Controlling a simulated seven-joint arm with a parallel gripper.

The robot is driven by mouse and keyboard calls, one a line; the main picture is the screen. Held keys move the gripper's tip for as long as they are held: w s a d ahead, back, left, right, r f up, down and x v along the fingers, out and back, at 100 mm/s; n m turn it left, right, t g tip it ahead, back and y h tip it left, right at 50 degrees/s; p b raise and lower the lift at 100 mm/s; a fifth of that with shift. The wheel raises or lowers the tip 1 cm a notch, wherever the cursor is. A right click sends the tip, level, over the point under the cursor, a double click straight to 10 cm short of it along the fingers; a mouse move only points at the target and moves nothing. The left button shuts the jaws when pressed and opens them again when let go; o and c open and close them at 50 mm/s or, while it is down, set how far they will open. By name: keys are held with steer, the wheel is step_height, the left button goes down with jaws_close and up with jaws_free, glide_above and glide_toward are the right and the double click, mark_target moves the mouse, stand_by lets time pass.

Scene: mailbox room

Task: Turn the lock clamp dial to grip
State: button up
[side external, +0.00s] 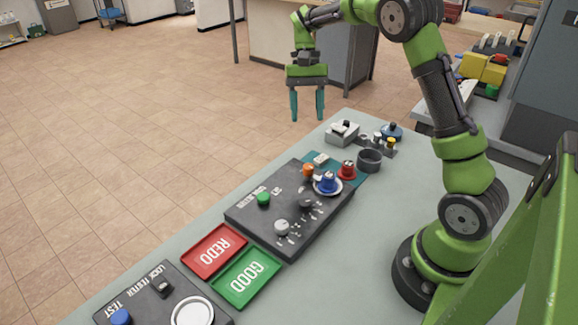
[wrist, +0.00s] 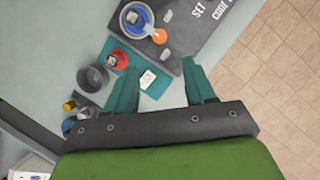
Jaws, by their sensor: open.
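My gripper (side external: 307,119) is open and empty, pointing down above the far left edge of the table, apart from everything. Its teal fingers also show in the wrist view (wrist: 160,66). A dark control panel (side external: 245,220) on the table has a pale knob (side external: 282,227) and a black knob (side external: 306,203) with markings around them, too small to read. A blue lock-like piece (side external: 327,183) sits in a pale ring on the panel and shows in the wrist view (wrist: 136,18). I cannot tell which control is the lock clamp dial, nor its setting.
A green button (side external: 263,198) and an orange knob (side external: 308,170) are on the panel. REDO (side external: 214,252) and GOOD (side external: 247,278) trays and a tester (side external: 145,305) lie nearer.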

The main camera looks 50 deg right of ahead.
steer(key=shift+v, duration=2)
steer(key=s+a+r+n+t, duration=0.2)
steer(key=s+a+t, duration=0.3)
steer(key=s+a, duration=0.2)
steer(key=s+a+r+n+t+h, duration=0.1)
steer(key=s+a+n+t, duration=0.2)
steer(key=s+a+t, duration=0.2)
steer(key=s+a, duration=0.3)
steer(key=s, duration=0.2)
steer(key=shift+s+a+r, duration=0.2)
steer(key=shift+s+r, duration=0.2)
